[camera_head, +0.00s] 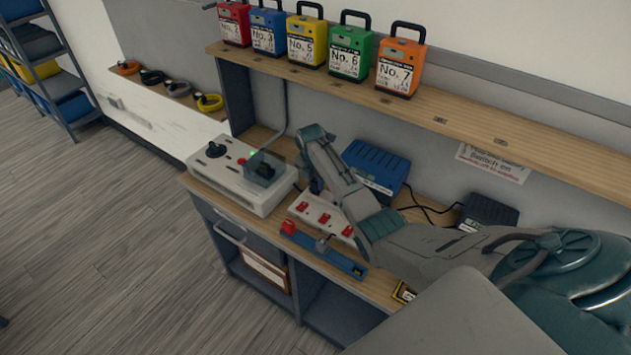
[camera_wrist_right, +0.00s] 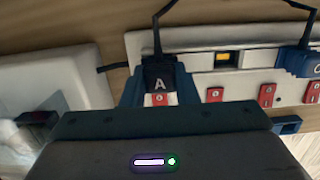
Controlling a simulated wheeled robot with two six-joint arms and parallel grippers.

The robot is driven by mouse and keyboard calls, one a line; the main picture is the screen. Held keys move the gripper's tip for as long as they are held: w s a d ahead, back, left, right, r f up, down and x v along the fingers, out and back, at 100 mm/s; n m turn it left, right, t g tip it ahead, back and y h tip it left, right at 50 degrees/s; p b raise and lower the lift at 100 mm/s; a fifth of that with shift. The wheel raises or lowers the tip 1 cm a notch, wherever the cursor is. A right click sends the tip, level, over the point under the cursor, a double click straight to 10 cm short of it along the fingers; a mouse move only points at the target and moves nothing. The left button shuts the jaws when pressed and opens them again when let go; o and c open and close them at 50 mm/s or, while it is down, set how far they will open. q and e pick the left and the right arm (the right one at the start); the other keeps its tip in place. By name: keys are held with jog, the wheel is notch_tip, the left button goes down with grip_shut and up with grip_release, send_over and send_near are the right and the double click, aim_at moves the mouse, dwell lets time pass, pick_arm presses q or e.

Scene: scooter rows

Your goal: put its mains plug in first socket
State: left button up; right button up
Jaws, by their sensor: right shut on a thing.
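My right gripper (camera_head: 313,187) is over the left end of the white socket strip (camera_head: 330,221). In the wrist view its fingers (camera_wrist_right: 159,88) are shut on a dark plug (camera_wrist_right: 160,75) marked A, with a black cable rising from it. The plug is at the strip's end position, above a red switch (camera_wrist_right: 159,99); I cannot tell whether it is fully seated. The strip (camera_wrist_right: 190,42) has several red switches, an empty-looking position with a yellow patch (camera_wrist_right: 228,59), and a blue plug (camera_wrist_right: 300,62) marked C. My left gripper is not in view.
A white control box (camera_head: 240,178) stands left of the strip. A blue charger (camera_head: 376,168) and a dark one (camera_head: 488,211) stand behind. A blue rail (camera_head: 322,254) lies in front. Numbered packs, such as the green one (camera_head: 350,55), line the upper shelf.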

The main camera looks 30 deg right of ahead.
jog(key=shift+f, duration=0.45)
jog(key=o, duration=1.1)
jog(key=r+b, duration=0.1)
jog(key=r, duration=0.2)
jog(key=r+b, duration=0.1)
jog(key=r, duration=0.2)
jog(key=a+r+b, duration=0.1)
jog(key=r, duration=0.2)
jog(key=shift+s+r, duration=0.1)
jog(key=shift+s, duration=0.1)
jog(key=shift+a+r, duration=0.1)
jog(key=shift+r, duration=0.65)
jog(key=shift+s, duration=0.1)
